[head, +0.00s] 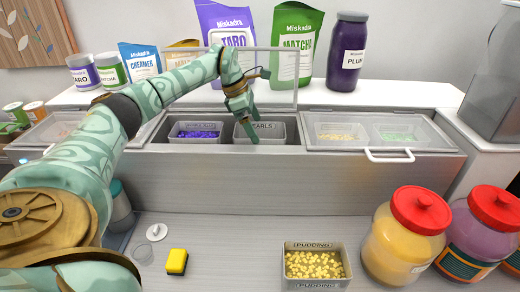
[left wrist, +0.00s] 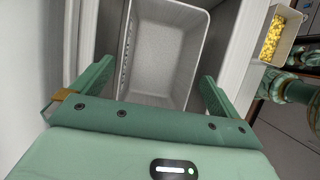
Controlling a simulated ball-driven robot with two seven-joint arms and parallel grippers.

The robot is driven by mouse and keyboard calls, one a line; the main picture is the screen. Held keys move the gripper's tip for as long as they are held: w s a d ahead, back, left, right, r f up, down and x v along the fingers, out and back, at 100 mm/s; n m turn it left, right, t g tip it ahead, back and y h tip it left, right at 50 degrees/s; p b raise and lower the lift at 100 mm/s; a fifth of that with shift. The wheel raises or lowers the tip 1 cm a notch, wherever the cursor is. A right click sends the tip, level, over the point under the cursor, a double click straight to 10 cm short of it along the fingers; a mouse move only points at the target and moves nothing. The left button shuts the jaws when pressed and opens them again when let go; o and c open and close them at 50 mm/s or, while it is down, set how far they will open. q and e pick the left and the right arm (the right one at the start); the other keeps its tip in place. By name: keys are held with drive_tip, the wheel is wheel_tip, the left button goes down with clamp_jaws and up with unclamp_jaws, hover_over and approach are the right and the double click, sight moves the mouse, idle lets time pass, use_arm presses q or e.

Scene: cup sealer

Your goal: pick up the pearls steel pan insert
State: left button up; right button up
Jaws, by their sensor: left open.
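The pearls steel pan insert (head: 273,131) sits in the open well of the steel counter, its PEARLS label partly behind my gripper in the head view. In the left wrist view the grey pan (left wrist: 165,55) looks empty inside. My left gripper (head: 249,127) is open at the pan. In the left wrist view my gripper's fingers (left wrist: 155,85) lie at the two sides of the pan's near end. I cannot tell whether they touch it or how deep they reach. My right gripper is not in view.
A pan of purple contents (head: 197,131) sits to the left in the same well. A raised clear lid (head: 296,75) stands behind. Closed lids (head: 345,116) cover pans to the right. A pudding pan (head: 316,263), yellow block (head: 177,262) and red-lidded jars (head: 405,240) stand in front.

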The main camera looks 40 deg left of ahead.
sight(262, 137)
use_arm(q)
drive_tip(key=x, duration=0.5)
drive_tip(key=shift+w+d+f, duration=0.15)
drive_tip(key=shift+w+f, duration=0.05)
drive_tip(key=shift+w, duration=0.1)
drive_tip(key=shift+s+r, duration=0.1)
drive_tip(key=shift+f, duration=0.3)
drive_tip(key=c, duration=0.9)
